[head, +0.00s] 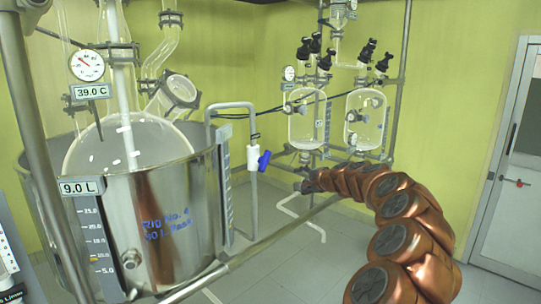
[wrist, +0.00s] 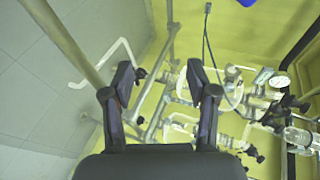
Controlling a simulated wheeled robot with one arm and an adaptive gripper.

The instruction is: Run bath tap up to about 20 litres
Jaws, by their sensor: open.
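The steel bath (head: 180,222) stands at the left in the head view, with a round glass flask (head: 125,150) inside it. A plate on it reads 9.0 L (head: 82,187), above a level scale (head: 98,240) with a yellow mark near 10. The bath tap is a white valve with a blue handle (head: 264,160) on a grey pipe at the bath's right. My gripper (head: 304,183) is right of and lower than the tap in the picture, apart from it. In the wrist view my gripper (wrist: 161,84) is open, with nothing between its fingers.
A dial (head: 86,66) with a 39.0 C plate is above the bath. A grey rail (head: 285,222) crosses in front. Two smaller glass reactors (head: 306,120) (head: 365,120) stand behind my arm, and their glassware fills the wrist view's right. A door (head: 515,170) is far right.

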